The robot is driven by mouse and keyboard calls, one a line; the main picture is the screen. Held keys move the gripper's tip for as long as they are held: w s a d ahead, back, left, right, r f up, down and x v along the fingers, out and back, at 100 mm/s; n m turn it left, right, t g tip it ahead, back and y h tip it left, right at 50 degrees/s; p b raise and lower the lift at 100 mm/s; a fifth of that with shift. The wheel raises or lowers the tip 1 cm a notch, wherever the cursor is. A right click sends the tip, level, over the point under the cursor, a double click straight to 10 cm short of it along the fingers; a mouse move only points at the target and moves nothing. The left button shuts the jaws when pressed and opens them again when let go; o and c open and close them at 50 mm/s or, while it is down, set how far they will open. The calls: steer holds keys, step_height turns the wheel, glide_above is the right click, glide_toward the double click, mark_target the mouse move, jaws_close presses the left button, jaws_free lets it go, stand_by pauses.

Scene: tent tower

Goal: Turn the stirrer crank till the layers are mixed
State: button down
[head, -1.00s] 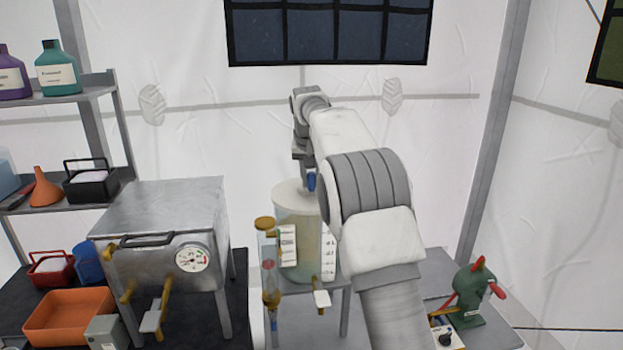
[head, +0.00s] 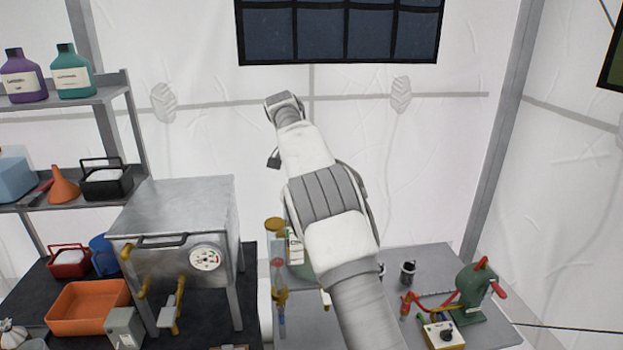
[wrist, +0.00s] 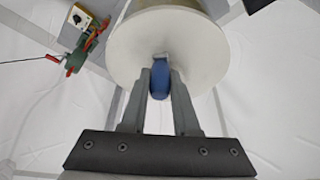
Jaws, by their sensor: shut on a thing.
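The stirrer tank shows its round white lid (wrist: 208,52) in the wrist view. In the head view my arm hides nearly all of the tank (head: 305,271), with its layers and crank. The blue crank handle (wrist: 160,84) stands out from the lid near its edge. My gripper (wrist: 160,74) is shut on this handle, one finger on each side. The gripper's fingers are hidden in the head view. The state of the layers cannot be seen.
A sight tube with brass fittings (head: 279,291) stands left of the tank. A metal steriliser box with a dial (head: 205,259) is further left, beside an orange tray (head: 86,307). A green pump with red handles (head: 478,290) stands on the right bench. Shelves hold bottles (head: 73,75).

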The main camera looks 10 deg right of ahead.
steer(key=shift+w+a+m+h, duration=0.2)
steer(key=shift+m+h, duration=0.1)
steer(key=shift+m, duration=0.4)
steer(key=c, duration=0.7)
jaws_free()
steer(key=shift+o, duration=0.2)
steer(key=shift+r, duration=0.1)
